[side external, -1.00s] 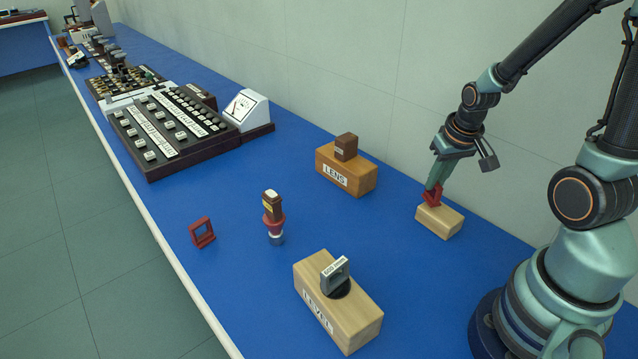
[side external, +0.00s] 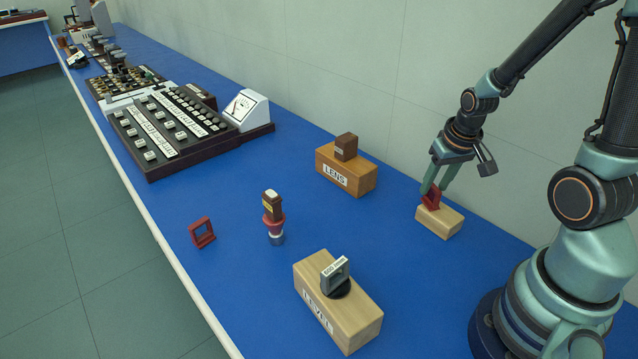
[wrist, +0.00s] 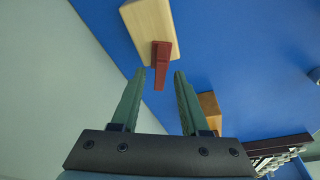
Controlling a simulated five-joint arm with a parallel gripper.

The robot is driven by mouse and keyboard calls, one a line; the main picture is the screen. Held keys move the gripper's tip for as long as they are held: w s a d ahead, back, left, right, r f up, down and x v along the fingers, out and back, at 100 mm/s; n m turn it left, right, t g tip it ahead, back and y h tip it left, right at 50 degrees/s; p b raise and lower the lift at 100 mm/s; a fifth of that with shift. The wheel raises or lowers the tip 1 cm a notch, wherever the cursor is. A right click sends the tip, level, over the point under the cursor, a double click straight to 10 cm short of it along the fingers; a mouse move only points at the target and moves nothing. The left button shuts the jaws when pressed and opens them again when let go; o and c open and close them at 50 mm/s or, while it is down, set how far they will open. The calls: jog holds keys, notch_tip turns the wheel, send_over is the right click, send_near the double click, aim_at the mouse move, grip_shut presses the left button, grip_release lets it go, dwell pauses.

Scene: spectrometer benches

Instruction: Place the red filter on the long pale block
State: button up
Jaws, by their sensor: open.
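A red filter (side external: 431,201) stands on the left end of a plain pale wooden block (side external: 445,221), in the side view. In the wrist view the filter (wrist: 160,66) is seen edge-on at the end of the pale block (wrist: 147,28). My gripper (side external: 437,190) is open just above the filter. In the wrist view my gripper (wrist: 160,74) has one finger on each side of the filter's near end, with gaps visible. A second red frame (side external: 202,232) stands alone on the blue bench. A larger pale block (side external: 340,305) marked LEVEL carries a grey piece.
An orange-brown LENS block (side external: 346,172) with a dark cube on top stands behind. A keyed console (side external: 170,125) and a meter (side external: 246,110) are farther back. Blue bench (side external: 385,235) is clear between the blocks.

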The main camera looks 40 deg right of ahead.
jog(key=v, duration=1.2)
jog(key=w+a+r+n+t, duration=0.1)
jog(key=a+r+n, duration=0.1)
jog(key=a, duration=0.4)
jog(key=w+a+r+n+t+y, duration=0.1)
jog(key=a+r+n+t, duration=0.1)
jog(key=a, duration=0.4)
notch_tip(320, 180, up, 2)
jog(key=shift+w+a+r+n, duration=0.1)
jog(key=shift+w+a+n, duration=0.1)
jog(key=shift+a+n, duration=0.3)
